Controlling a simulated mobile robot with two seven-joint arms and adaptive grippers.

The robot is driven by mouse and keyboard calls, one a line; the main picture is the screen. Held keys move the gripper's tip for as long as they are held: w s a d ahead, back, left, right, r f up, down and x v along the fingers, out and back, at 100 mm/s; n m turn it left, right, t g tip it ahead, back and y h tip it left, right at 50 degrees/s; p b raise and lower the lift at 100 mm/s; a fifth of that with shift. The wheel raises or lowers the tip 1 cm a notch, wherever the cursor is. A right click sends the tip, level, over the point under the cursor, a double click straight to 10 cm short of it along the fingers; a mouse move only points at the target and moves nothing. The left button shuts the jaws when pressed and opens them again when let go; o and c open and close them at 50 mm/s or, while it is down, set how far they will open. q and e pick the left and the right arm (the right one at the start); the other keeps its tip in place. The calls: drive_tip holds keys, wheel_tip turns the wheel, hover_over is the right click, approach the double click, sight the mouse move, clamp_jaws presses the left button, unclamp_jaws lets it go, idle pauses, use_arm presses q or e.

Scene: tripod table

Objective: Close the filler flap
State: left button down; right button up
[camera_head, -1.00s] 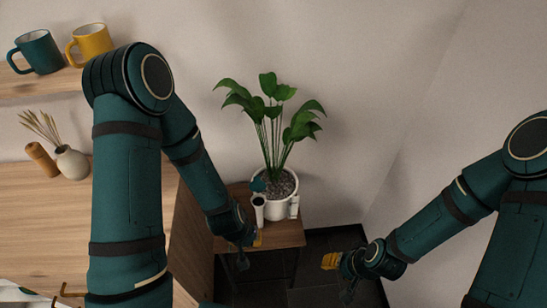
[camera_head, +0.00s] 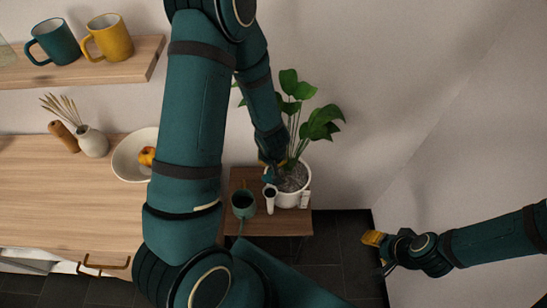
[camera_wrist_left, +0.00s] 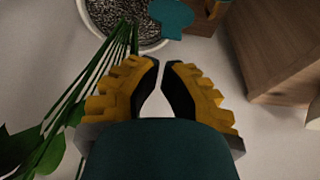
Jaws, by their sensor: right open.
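A white plant pot (camera_head: 285,200) stands on the small wooden side table. A white filler tube (camera_head: 270,196) rises at its front left. The teal filler flap (camera_head: 269,176) stands raised above the tube's dark mouth. The flap also shows in the left wrist view (camera_wrist_left: 172,16), beyond the fingertips. My left gripper (camera_wrist_left: 161,64) looks shut and empty, with its tips almost together and apart from the flap. In the head view it is over the back left of the pot, partly hidden by leaves and my forearm. My right gripper (camera_head: 374,239) is open and empty, right of the table.
A teal mug-like vessel (camera_head: 243,205) stands on the side table (camera_head: 290,223) left of the tube. Leaves (camera_head: 320,122) rise close to my left gripper. A wooden counter (camera_head: 60,190) with a white bowl (camera_head: 128,162) is on the left.

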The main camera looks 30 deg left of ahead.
sight(270, 177)
use_arm(q)
drive_tip(key=shift+b+x, duration=0.4)
drive_tip(key=shift+x, duration=1.65)
drive_tip(key=shift+w, duration=0.1)
